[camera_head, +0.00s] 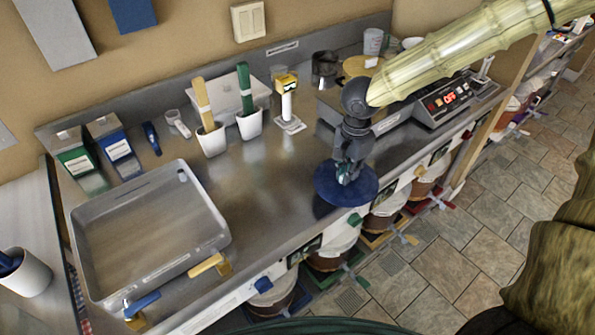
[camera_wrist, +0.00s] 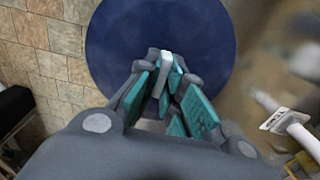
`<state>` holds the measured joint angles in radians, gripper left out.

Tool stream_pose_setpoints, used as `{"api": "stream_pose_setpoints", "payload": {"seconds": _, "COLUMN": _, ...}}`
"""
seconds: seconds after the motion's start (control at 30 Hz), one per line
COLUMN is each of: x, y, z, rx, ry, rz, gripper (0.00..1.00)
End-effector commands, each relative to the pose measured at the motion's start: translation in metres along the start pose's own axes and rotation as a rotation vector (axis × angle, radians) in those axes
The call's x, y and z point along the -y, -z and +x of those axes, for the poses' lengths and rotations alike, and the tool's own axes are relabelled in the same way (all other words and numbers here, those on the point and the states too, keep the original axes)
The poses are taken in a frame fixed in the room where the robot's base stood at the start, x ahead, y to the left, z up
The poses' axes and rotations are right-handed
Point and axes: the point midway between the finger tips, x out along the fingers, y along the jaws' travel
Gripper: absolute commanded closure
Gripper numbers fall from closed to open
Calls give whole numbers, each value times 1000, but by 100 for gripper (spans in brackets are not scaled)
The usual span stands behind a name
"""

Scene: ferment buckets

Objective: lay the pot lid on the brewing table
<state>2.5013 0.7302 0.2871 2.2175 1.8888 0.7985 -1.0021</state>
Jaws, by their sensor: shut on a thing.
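A round dark blue lid (camera_head: 328,186) hangs under my gripper (camera_head: 345,172) at the front edge of the brewing table (camera_head: 262,182). It overlaps that edge in the head view. In the wrist view the lid (camera_wrist: 205,38) fills the upper middle, with floor tiles to its left. My gripper (camera_wrist: 165,90) is shut on the pale grip at the lid's centre. The fingers hide part of this grip. I cannot tell whether the lid touches the table.
A grey tray (camera_head: 150,262) fills the table's left part. Two cups (camera_head: 211,142) with sticks, a yellow-topped stand (camera_head: 288,98) and a hotplate (camera_head: 445,100) with a red display stand behind. Bare metal lies left of the lid. Buckets (camera_head: 330,255) sit below the front edge.

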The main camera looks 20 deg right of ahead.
Motion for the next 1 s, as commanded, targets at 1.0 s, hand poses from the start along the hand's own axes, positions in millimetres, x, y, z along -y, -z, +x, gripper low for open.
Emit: {"api": "stream_pose_setpoints", "payload": {"seconds": 1.0, "x": 126, "y": -64, "z": 13, "rx": 1, "ry": -1, "rz": -1, "gripper": 100}}
